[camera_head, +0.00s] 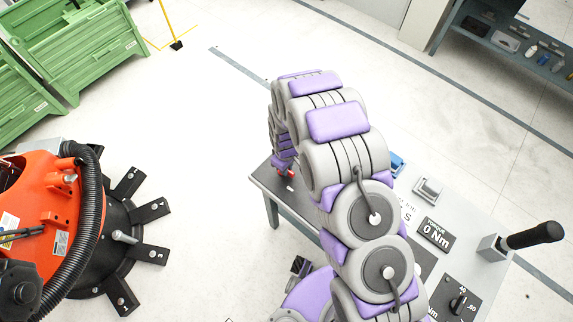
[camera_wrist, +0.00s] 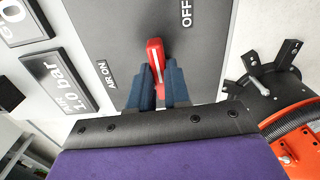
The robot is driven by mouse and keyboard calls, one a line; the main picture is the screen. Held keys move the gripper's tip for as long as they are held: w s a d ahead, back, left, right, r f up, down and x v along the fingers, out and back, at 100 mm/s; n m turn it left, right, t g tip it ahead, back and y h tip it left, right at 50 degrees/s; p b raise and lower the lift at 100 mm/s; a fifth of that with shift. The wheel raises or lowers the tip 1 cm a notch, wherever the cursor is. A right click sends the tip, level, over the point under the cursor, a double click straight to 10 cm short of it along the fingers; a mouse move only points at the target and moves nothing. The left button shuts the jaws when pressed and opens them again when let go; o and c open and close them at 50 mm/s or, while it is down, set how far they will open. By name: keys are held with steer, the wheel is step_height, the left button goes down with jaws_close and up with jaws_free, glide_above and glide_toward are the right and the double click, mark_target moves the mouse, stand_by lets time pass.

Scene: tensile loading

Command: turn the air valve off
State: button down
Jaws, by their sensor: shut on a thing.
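The red air valve handle (camera_wrist: 154,48) stands out from a dark panel (camera_wrist: 215,60) in the wrist view. The label AIR ON is on its left and the label OFF is at its upper right. My gripper (camera_wrist: 157,82) has its two dark blue fingers on either side of the handle and is shut on it. The handle's lower part is partly hidden between the fingers. In the head view my arm hides most of the valve, and only a small bit of red (camera_head: 291,173) shows at the table's far left corner.
A display reading 1.0 bar (camera_wrist: 58,83) is left of the valve. The grey table (camera_head: 262,183) also carries a torque display (camera_head: 435,235), a dial (camera_head: 459,302) and a black-handled lever (camera_head: 530,236). An orange machine with black feet (camera_head: 45,205) stands at the left, and green crates (camera_head: 90,45) behind.

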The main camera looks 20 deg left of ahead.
steer(key=shift+w+a+r+m, duration=0.15)
steer(key=shift+a+m, duration=0.1)
steer(key=shift+m, duration=0.15)
steer(key=c, duration=1.1)
jaws_free()
steer(key=shift+d+r, duration=0.15)
steer(key=shift+r, duration=0.15)
steer(key=r+p, duration=0.2)
steer(key=r, duration=1.4)
steer(key=shift+a+r, duration=0.2)
